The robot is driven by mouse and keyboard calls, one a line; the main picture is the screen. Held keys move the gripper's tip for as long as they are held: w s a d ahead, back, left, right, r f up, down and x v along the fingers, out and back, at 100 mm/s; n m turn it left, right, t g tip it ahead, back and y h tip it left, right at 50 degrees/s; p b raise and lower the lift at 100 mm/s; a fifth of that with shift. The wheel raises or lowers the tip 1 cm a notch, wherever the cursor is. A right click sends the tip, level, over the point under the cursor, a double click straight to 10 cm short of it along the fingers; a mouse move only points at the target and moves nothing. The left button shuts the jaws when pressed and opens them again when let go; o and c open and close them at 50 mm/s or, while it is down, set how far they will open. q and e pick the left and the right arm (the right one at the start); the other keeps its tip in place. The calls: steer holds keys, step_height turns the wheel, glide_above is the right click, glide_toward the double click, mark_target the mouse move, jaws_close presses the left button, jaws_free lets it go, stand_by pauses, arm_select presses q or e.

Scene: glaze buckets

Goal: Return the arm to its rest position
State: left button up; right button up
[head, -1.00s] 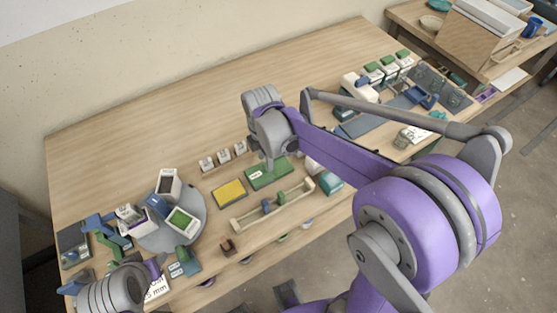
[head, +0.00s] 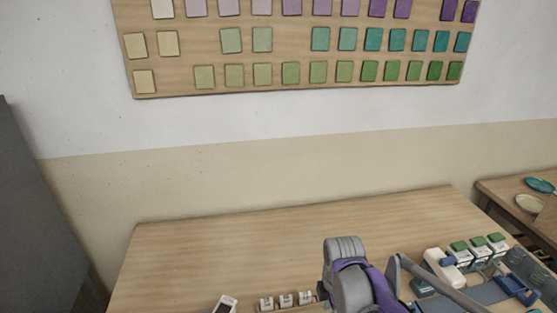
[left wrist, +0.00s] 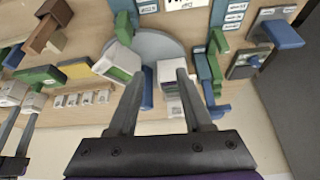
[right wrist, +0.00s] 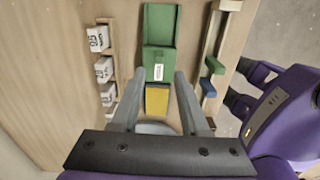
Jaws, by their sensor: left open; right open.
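My left gripper (left wrist: 160,74) is open in the left wrist view. Its fingers are spread above the grey round turntable (left wrist: 150,42). A white bucket with a green face (left wrist: 118,62) stands beside the left finger. A blue piece (left wrist: 147,88) and another white bucket (left wrist: 168,76) show between the fingers; whether they touch is unclear. My right gripper (right wrist: 160,73) is open in the right wrist view, above a green block (right wrist: 158,58) and a yellow pad (right wrist: 157,101), with nothing visibly held. In the head view my right arm shows at the bottom; both gripper tips are out of frame.
White labelled blocks (right wrist: 103,69) stand in a row left of the right gripper. A wooden rack (right wrist: 216,50) with green and blue pieces lies to its right. The back of the table (head: 230,245) is clear. A tile board (head: 300,85) hangs on the wall.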

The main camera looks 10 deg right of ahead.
steer(key=s+r+m+t, duration=0.1)
steer(key=s+m+t, duration=0.4)
steer(key=s+m, duration=0.8)
steer(key=m, duration=0.5)
steer(key=shift+s+r+m+t, duration=0.15)
steer(key=shift+s+m+t, duration=0.15)
steer(key=shift+s, duration=0.05)
